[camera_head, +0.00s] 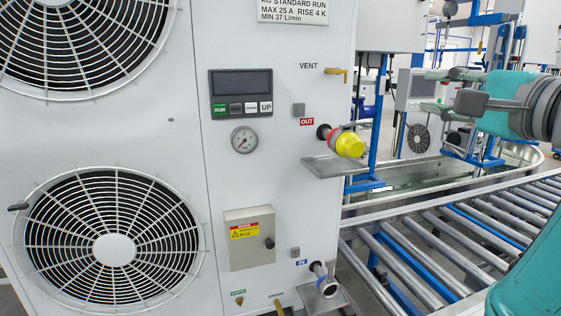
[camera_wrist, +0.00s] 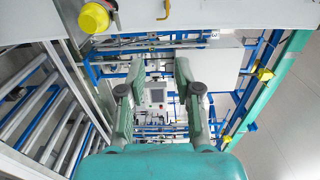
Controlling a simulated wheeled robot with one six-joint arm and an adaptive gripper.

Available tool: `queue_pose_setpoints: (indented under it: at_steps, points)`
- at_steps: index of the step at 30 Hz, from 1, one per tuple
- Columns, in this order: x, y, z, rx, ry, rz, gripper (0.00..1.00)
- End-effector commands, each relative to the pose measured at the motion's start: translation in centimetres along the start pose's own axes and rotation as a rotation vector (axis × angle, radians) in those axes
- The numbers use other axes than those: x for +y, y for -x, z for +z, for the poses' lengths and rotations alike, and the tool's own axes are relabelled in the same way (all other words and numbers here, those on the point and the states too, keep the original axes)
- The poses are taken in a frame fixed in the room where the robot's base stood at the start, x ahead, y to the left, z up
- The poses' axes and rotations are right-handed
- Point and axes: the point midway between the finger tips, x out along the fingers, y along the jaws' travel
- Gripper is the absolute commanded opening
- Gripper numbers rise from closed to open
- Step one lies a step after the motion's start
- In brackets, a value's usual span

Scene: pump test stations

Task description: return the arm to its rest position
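My gripper (camera_head: 437,90) is at the upper right of the head view, at the end of my teal arm. Its two fingers point left and stand apart with nothing between them. The wrist view also shows my gripper (camera_wrist: 158,72) open and empty, with blue frames and a grey panel far beyond the fingers. My gripper is apart from the white test station (camera_head: 185,150), to the right of its panel.
A yellow-capped fitting (camera_head: 350,145) sits at the OUT port above a small metal shelf (camera_head: 338,165). A yellow vent handle (camera_head: 336,71) juts out above. A roller conveyor (camera_head: 440,240) runs below my gripper.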

Motion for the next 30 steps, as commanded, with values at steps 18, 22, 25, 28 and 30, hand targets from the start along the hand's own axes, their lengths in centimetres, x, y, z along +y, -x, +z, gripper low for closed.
queue_pose_setpoints:
  at_steps: [18, 22, 25, 28, 30]
  points:
    - [13.2, -4.0, -1.6, 0.033, 0.05, -0.005, 0.33]
    - [17.9, -4.5, -1.7, 0.055, 0.082, -0.001, 0.33]
    - [21.4, -4.6, -1.7, 0.075, 0.111, 0.005, 0.33]
    - [25.1, -4.3, -1.5, 0.096, 0.144, 0.015, 0.33]
    - [27.6, -4.0, -1.3, 0.112, 0.169, 0.024, 0.33]
